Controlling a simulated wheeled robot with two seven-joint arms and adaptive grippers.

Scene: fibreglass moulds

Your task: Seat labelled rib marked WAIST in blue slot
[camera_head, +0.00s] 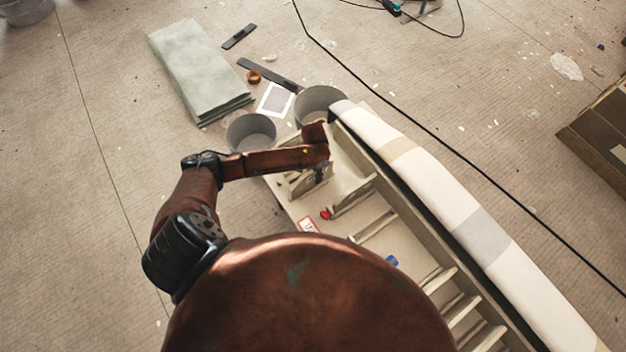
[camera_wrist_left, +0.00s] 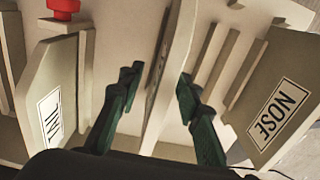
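In the left wrist view, my left gripper (camera_wrist_left: 160,95) is open. Its green fingers stand on either side of a pale upright rib (camera_wrist_left: 165,80) seen nearly edge-on, with gaps on both sides. No label can be read on that rib, so I cannot tell whether it is WAIST. A rib labelled NOSE (camera_wrist_left: 262,105) stands to the right; another rib (camera_wrist_left: 50,95), its label partly hidden, stands to the left. In the head view, my left arm covers most of the gripper. A blue marker (camera_head: 391,261) sits along the mould (camera_head: 360,215). My right gripper is out of view.
A red marker (camera_head: 325,214) is on the mould, and shows in the left wrist view (camera_wrist_left: 64,6). Crosswise strips divide the mould. Two grey buckets (camera_head: 250,134) (camera_head: 320,103) stand at its far end. A white padded roll (camera_head: 440,195) lies along its right side.

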